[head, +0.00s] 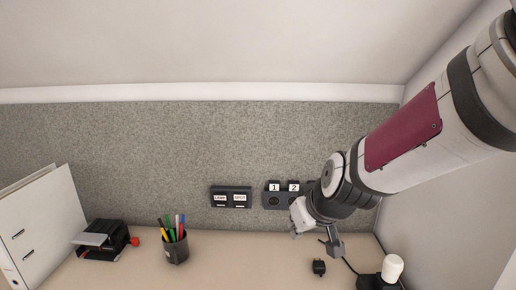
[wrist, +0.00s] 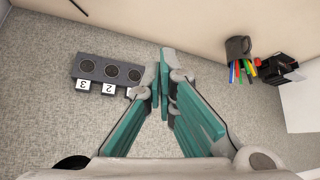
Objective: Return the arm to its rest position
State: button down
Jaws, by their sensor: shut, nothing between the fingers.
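My arm reaches in from the right in the head view, over the right part of the desk. My gripper (head: 334,244) is at its end, in front of the grey wall panel and partly turned from view. In the wrist view my gripper (wrist: 164,75) has its teal fingers closed together, with nothing between them. A dark socket strip (head: 272,200) on the panel is partly hidden behind my arm in the head view. The strip also shows in the wrist view (wrist: 98,70), upside down, with number tags; the fingers cover its end.
A switch box (head: 231,197) with two labels is left of the strip. On the desk (head: 220,262) are a pen cup (head: 175,249), a black tray (head: 105,240), a white binder (head: 38,225), a black plug (head: 319,267) and a white-topped object (head: 392,268). The middle desk is clear.

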jog(key=s+d+r+m+g, duration=0.1)
jog(key=s+d+r, duration=0.2)
jog(key=s, duration=0.5)
jog(key=s+d+r+m+g+h+p, duration=0.1)
jog(key=s+d, duration=0.3)
jog(key=s, duration=0.5)
jog(key=s+d+r+m+h+p, duration=0.1)
jog(key=s+d+r+m, duration=0.1)
jog(key=s, duration=0.7)
notch_tip(320, 180, up, 3)
jog(key=shift+d+f+g, duration=0.15)
jog(key=shift+d+g, duration=0.25)
jog(key=shift+d, duration=0.5)
jog(key=shift+s+a, duration=0.1)
